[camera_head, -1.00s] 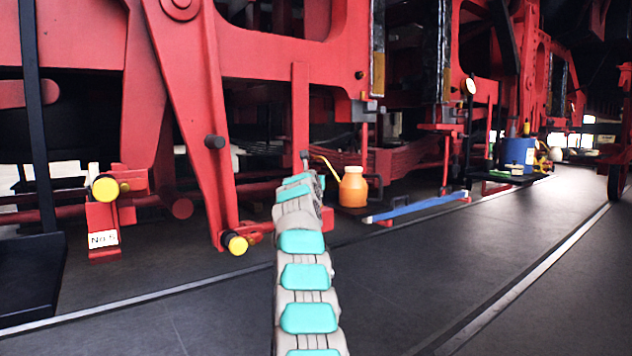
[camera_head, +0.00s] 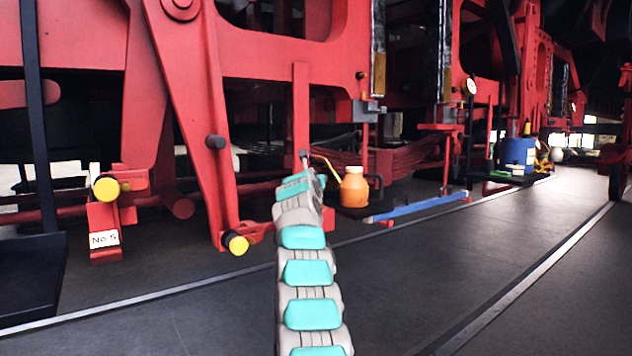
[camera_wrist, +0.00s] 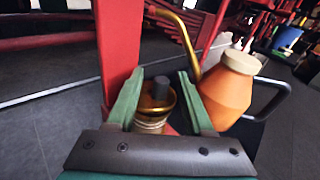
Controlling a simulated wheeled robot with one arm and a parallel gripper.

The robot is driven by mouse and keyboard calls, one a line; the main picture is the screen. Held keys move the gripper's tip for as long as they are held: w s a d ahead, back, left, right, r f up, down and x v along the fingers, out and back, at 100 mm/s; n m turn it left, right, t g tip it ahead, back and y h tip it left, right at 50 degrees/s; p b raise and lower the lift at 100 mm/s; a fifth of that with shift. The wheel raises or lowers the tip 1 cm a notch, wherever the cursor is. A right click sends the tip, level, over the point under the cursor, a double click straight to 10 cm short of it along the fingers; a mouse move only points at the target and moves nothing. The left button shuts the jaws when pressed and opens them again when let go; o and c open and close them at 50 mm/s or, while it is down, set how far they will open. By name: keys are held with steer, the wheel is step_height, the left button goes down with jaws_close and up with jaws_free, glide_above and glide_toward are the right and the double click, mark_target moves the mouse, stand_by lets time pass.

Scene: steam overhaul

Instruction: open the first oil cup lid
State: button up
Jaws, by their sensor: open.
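In the wrist view, a brass oil cup (camera_wrist: 154,119) with a dark round knob (camera_wrist: 160,87) on top stands between the green fingers of my gripper (camera_wrist: 158,76). The gripper is open, with one finger on each side of the cup. I cannot tell whether either finger touches the knob or the lid. The lower part of the cup is hidden behind the dark gripper body. In the head view, my arm reaches toward the red frame, and the oil cup cannot be made out there.
An orange oil can (camera_head: 354,187) with a thin spout stands just right of my gripper; it also shows in the wrist view (camera_wrist: 228,92). A red upright post (camera_wrist: 118,45) is close on the left. A blue bar (camera_head: 420,206) lies farther right. The grey floor in front is clear.

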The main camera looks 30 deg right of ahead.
steer(key=shift+b+v, duration=1.1)
steer(key=shift+b, duration=0.05)
steer(key=shift+b+v, duration=1.7)
steer(key=shift+v, duration=1.1)
